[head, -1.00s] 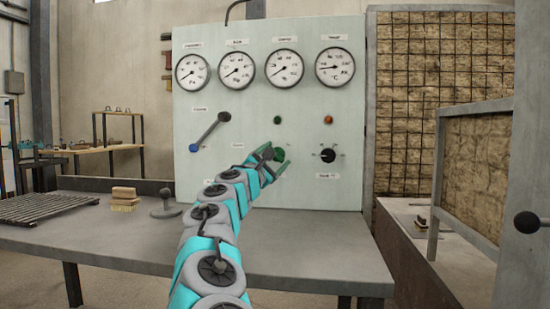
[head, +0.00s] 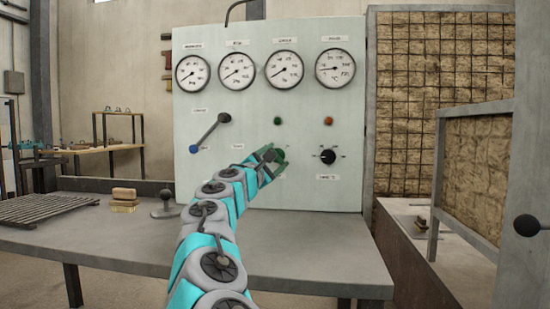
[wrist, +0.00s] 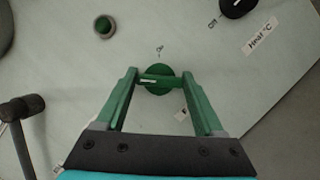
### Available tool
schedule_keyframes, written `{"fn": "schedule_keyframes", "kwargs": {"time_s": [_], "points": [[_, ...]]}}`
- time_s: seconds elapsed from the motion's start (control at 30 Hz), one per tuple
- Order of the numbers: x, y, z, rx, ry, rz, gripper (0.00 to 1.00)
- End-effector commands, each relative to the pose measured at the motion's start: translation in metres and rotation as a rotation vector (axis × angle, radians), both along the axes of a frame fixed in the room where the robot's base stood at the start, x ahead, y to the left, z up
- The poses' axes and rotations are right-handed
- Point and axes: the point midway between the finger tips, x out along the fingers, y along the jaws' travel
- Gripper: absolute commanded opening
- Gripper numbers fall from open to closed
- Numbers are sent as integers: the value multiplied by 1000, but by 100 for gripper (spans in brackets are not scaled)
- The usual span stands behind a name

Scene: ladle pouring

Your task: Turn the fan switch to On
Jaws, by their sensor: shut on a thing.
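The fan switch is a round green knob with a white pointer line, seen in the wrist view (wrist: 158,79) between the fingertips. Its line points left in that view, and a small label that seems to read "On" (wrist: 160,49) sits above it. In the head view the knob (head: 281,155) is partly hidden behind my gripper (head: 272,163). My gripper also shows in the wrist view (wrist: 161,81), with its green fingers on either side of the knob and shut on it. The panel (head: 310,190) stands upright behind.
A black heat knob (head: 328,156) is right of the switch. Green (head: 277,120) and red (head: 328,121) buttons sit above. A blue-ended lever (head: 209,133) is on the left. Several gauges line the panel top. The grey table (head: 300,250) below is mostly clear.

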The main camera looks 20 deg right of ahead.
Motion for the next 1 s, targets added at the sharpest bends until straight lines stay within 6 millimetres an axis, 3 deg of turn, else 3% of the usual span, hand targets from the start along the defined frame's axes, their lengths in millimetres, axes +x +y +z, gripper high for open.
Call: {"fn": "schedule_keyframes", "kwargs": {"time_s": [1.0], "points": [[1, 1, 1, 776, -519, -1, 14]]}}
